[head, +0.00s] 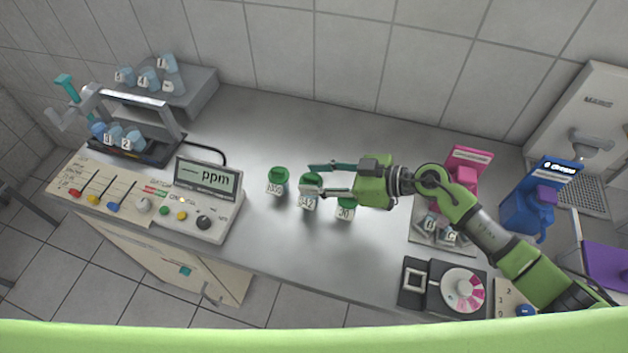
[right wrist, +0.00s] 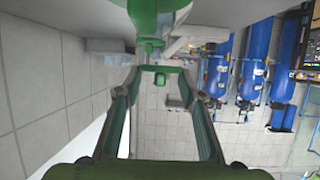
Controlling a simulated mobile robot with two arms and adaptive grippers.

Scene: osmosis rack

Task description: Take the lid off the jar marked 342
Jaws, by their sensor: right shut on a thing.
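The jar marked 342 (head: 308,203) stands on the counter as the middle one of three small jars. A green lid (head: 311,179) shows at its top. My right gripper (head: 316,180) reaches in from the right, its two fingers on either side of this lid, shut on it. In the right wrist view a small green part (right wrist: 160,78) sits between the fingertips (right wrist: 160,69). I cannot tell whether the lid is seated or raised. My left gripper is out of view.
A green-lidded jar marked 1000 (head: 277,182) stands close at the left. A jar marked 30 (head: 345,210) stands close at the right, under my gripper. A ppm meter (head: 208,180) is farther left. The counter behind the jars (head: 300,130) is clear.

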